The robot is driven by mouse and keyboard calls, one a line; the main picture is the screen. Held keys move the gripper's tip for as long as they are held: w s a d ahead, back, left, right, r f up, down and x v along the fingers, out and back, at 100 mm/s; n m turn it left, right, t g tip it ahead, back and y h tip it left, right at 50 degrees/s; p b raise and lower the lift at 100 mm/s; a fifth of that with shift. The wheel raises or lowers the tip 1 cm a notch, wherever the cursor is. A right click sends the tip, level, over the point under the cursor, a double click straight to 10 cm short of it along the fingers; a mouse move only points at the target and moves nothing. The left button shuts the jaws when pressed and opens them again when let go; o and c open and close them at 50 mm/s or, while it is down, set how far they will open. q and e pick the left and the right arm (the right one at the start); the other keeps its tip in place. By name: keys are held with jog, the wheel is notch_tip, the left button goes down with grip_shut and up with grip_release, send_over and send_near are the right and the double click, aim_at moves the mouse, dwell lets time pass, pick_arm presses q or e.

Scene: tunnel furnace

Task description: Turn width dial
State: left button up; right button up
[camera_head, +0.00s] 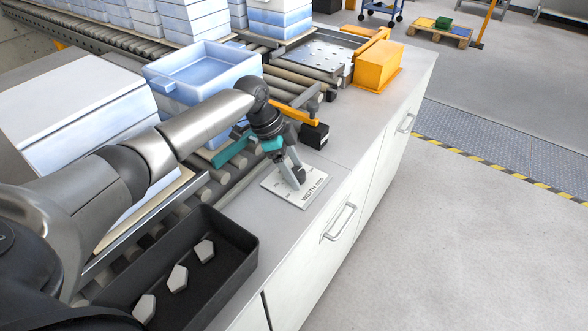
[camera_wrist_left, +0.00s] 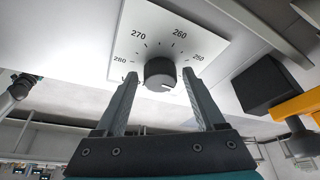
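The width dial is a dark round knob (camera_wrist_left: 160,73) on a white plate (camera_wrist_left: 130,45) with tick marks and the numbers 280, 270, 260 and 250. In the head view the plate (camera_head: 312,190) lies on the grey counter and reads WIDTH. My left gripper (camera_head: 292,174) points down at the knob and partly covers it. In the left wrist view the left gripper's fingers (camera_wrist_left: 160,76) are apart, one on each side of the knob, with a visible gap on both sides. A small white mark shows on the knob face. My right gripper is not in view.
A black tray (camera_head: 246,265) with several pale pentagonal pieces stands at the front left. A blue bin (camera_head: 205,65) sits on the roller conveyor behind my left arm. A black block (camera_head: 314,135) with an orange bar is close behind the plate. An orange box (camera_head: 378,66) stands farther back.

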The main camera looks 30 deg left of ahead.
pick_arm(q)
grip_shut()
dwell(0.3)
jog(key=shift+s+r+n+p, duration=0.1)
jog(key=shift+n+p, duration=0.2)
jog(key=shift+p, duration=0.45)
jog(key=n+t+p, duration=0.1)
jog(key=n+p, duration=0.2)
jog(key=p, duration=0.2)
jog(key=n+t+y+p, duration=0.1)
jog(key=n+p, duration=0.2)
jog(key=p, duration=0.2)
jog(key=shift+s+d+r+y, duration=0.1)
jog(key=shift+s+d+y, duration=0.05)
jog(key=shift+y, duration=0.15)
jog(key=shift+f+n+y+p, duration=0.2)
jog(key=shift+n+y+p, duration=0.1)
jog(key=shift+n+p, duration=1.15)
